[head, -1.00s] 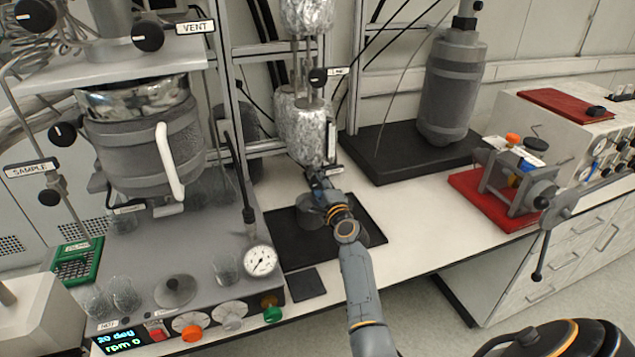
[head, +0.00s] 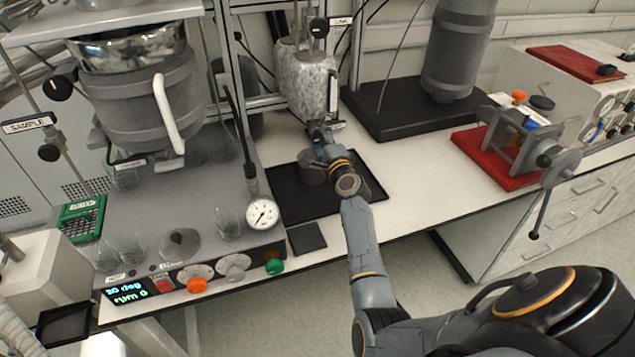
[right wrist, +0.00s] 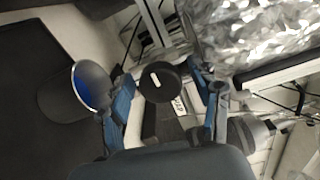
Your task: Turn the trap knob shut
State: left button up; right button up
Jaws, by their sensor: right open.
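The trap knob (right wrist: 158,82) is a round black knob with a short white mark, seen face-on in the right wrist view. A small white label (right wrist: 180,105) sits beside it, partly legible. My right gripper (right wrist: 166,82) is open, with one blue-grey finger on each side of the knob; a gap shows on both sides. In the head view, my right gripper (head: 318,132) is just below the foil-wrapped vessel (head: 305,85) and hides the knob. My left gripper is not in view.
A grey vessel (head: 312,168) stands on a black mat (head: 285,206) below my right gripper. The stirrer base with a pressure gauge (head: 263,214) and coloured dials is to the left. A red tray (head: 468,142) with a clamp device is to the right. White bench between is free.

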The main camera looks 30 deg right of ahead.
jog(key=n+b, duration=0.1)
jog(key=n, duration=0.3)
jog(key=shift+n, duration=0.4)
jog(key=n+b, duration=0.1)
jog(key=n, duration=0.4)
jog(key=n+b, duration=0.1)
jog(key=n, duration=0.5)
jog(key=shift+n+b, duration=0.4)
jog(key=shift+s+f+n, duration=0.1)
jog(key=shift+s+n, duration=0.2)
jog(key=shift+n, duration=0.2)
jog(key=b+v, duration=0.2)
jog(key=v, duration=1.1)
jog(key=s+a+f+n+g+y, duration=0.1)
jog(key=s+a+f+g, duration=0.1)
jog(key=s+a+f, duration=0.1)
jog(key=s+a+f+n+g+y, duration=0.2)
jog(key=s+a+f, duration=0.1)
jog(key=a+f, duration=0.3)
jog(key=s+a+f+n+g+y, duration=0.1)
jog(key=s+a+f+g, duration=0.2)
jog(key=s+a+f, duration=0.1)
jog(key=shift+a+f+n+y, duration=0.2)
jog(key=shift+f+n+y, duration=0.15)
jog(key=shift+f, duration=0.5)
